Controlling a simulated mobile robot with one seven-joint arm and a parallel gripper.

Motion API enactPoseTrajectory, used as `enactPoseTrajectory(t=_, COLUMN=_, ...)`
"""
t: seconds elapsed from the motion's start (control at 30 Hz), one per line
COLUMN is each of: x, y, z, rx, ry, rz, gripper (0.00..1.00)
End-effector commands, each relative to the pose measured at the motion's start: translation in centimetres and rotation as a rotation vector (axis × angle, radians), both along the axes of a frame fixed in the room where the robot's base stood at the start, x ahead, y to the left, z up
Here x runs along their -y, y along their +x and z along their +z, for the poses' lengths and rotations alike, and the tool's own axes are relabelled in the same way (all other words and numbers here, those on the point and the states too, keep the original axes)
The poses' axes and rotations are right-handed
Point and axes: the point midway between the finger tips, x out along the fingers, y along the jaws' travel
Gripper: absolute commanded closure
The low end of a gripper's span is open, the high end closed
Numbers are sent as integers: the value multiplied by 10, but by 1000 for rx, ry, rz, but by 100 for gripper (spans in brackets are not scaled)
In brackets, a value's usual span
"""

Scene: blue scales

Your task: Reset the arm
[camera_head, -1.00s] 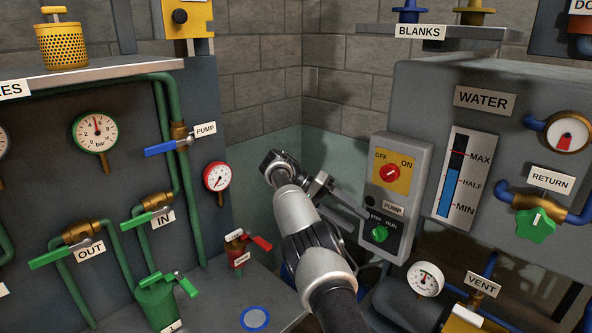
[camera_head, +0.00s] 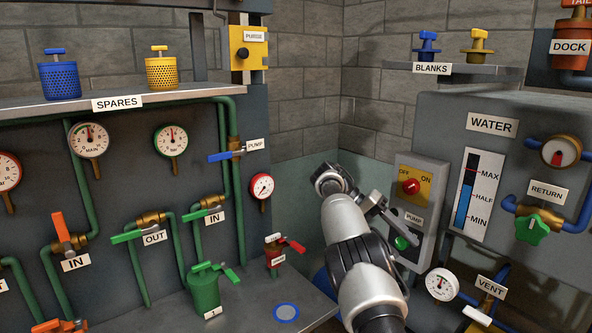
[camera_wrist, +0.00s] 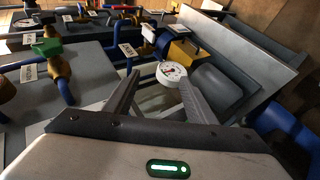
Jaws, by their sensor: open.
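My arm rises from the bottom of the head view and bends at a dark elbow-like joint. My gripper (camera_head: 402,224) points right and down, in front of the lower left of the grey pump switch box (camera_head: 421,182). In the wrist view, my gripper (camera_wrist: 160,84) has two dark fingers set well apart with nothing held between them. Beyond the fingers is a white round gauge (camera_wrist: 171,72). The head view does not show clearly whether the gripper touches the box.
The water panel (camera_head: 481,110) stands right, with a green return valve (camera_head: 532,229) and a gauge (camera_head: 441,284) below. A pipe panel (camera_head: 110,180) fills the left. A green canister (camera_head: 204,289) and a red valve (camera_head: 276,251) stand on the ledge between.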

Motion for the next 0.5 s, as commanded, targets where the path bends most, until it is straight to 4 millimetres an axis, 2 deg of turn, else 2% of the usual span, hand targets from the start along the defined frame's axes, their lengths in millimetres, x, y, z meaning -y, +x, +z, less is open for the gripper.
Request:
enactPoseTrajectory(t=0.03, x=4, y=-2, z=14, rx=7, ry=31, rz=4, gripper=49)
enactPoseTrajectory(t=0.27, x=16, y=-21, z=69, rx=48, ry=204, rz=62, gripper=49)
enactPoseTrajectory(t=0.37, x=17, y=-40, z=98, rx=84, ry=307, rz=113, gripper=49)
enactPoseTrajectory(t=0.5, x=7, y=-78, z=134, rx=145, ry=452, rz=206, gripper=49)
